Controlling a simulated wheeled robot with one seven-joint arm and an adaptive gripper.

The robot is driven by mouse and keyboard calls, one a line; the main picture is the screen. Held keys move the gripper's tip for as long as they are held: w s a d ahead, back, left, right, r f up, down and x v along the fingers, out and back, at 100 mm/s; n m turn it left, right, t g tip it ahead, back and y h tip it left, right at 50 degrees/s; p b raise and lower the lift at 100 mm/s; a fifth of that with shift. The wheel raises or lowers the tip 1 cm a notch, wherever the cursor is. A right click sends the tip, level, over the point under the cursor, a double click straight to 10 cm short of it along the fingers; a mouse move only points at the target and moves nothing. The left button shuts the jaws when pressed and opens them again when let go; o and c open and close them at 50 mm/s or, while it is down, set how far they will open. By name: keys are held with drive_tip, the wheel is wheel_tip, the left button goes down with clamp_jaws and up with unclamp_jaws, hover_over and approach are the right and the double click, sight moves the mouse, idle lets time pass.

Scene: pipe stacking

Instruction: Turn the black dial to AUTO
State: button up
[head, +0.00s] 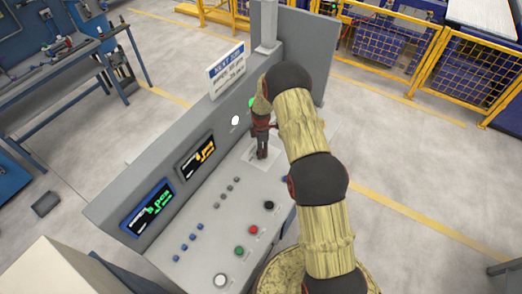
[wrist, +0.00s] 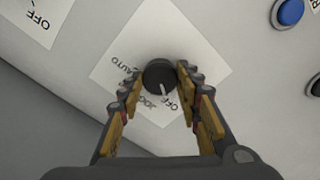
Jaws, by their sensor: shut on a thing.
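The black dial (wrist: 158,76) sits on a white label plate (wrist: 205,65) on the grey panel. Its white mark points down in the wrist view, toward the word OFF. JOG is printed to the lower left of the dial and AUTO to its left. My gripper (wrist: 159,78) has one finger on each side of the dial and is shut on it. In the head view my gripper (head: 262,152) points down at the plate on the console (head: 215,215), and it hides the dial.
A blue button (wrist: 290,11) and a dark button lie right of the plate in the wrist view. Another OFF label (wrist: 38,22) is at upper left. The console has red (head: 252,230) and green (head: 239,251) buttons, two displays and an upright sign (head: 227,70).

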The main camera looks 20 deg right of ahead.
drive_tip(key=shift+c, duration=0.5)
drive_tip(key=shift+f+m+b, duration=0.1)
drive_tip(key=shift+m+b, duration=0.2)
drive_tip(key=shift+b, duration=0.05)
drive_tip(key=shift+m+b, duration=0.5)
drive_tip(key=shift+b, duration=0.1)
drive_tip(key=m+b, duration=0.3)
drive_tip(key=m, duration=0.1)
drive_tip(key=m+b, duration=0.4)
drive_tip(key=m, duration=0.2)
drive_tip(key=shift+m, duration=0.4)
drive_tip(key=m+b, duration=0.2)
drive_tip(key=m, duration=0.4)
drive_tip(key=m+b, duration=0.1)
drive_tip(key=m, duration=0.4)
drive_tip(key=shift+m, duration=0.3)
